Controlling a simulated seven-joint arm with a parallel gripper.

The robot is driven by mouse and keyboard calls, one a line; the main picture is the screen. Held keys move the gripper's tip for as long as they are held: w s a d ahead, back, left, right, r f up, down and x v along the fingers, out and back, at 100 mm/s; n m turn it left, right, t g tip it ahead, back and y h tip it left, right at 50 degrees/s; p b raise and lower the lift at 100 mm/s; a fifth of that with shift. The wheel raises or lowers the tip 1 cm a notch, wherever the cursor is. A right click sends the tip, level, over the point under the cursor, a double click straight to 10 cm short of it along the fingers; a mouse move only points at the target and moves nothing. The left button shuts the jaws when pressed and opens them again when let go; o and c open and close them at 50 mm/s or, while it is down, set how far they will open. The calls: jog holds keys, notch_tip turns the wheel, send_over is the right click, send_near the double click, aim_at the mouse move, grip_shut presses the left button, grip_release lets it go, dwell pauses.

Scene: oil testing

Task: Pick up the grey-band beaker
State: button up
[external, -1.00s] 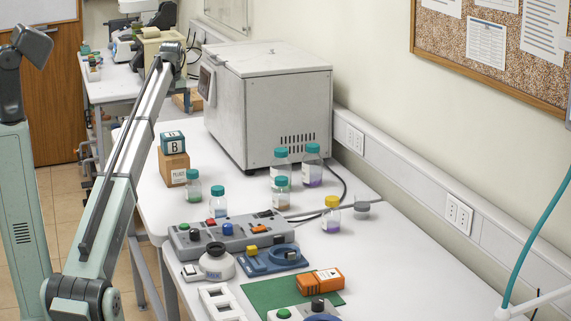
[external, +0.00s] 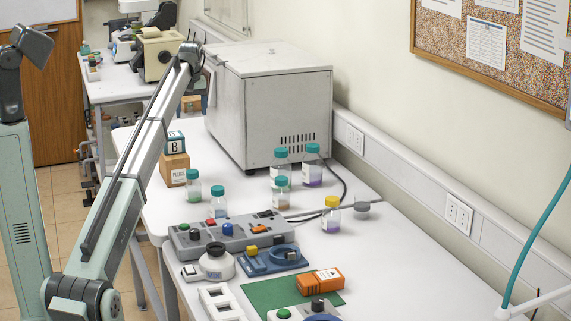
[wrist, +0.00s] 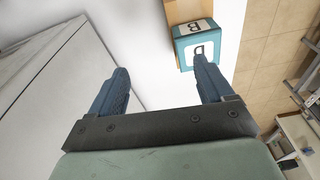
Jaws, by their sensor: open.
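I cannot pick out a grey-band beaker for certain. A small grey piece (external: 362,210) lies on the table to the right of the yellow-capped bottle (external: 332,214), too small to identify. My gripper (wrist: 162,82) shows in the wrist view with its two blue fingers apart and nothing between them. Beyond its right fingertip is the teal and white block marked B (wrist: 198,46).
The big grey box (external: 280,100) stands at the back of the table. Several teal-capped bottles (external: 281,160) stand before it. The B block (external: 175,142) sits on a brown box (external: 174,170). A grey control panel (external: 232,235) and an orange device (external: 320,282) are nearer.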

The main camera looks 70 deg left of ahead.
jog(key=w+d+f+m, duration=0.2)
jog(key=w+d, duration=0.9)
jog(key=w, duration=0.5)
jog(key=n+h, duration=0.2)
jog(key=n, duration=0.3)
send_over(362, 204)
jog(key=w+a, duration=0.2)
notch_tip(362, 204, down, 6)
jog(key=f, duration=0.8)
jog(key=shift+s+f, duration=0.2)
jog(key=shift+f, duration=0.2)
jog(key=shift+s+a+f, duration=0.1)
jog(key=shift+s+f, duration=0.05)
jog(key=shift+f, duration=2.35)
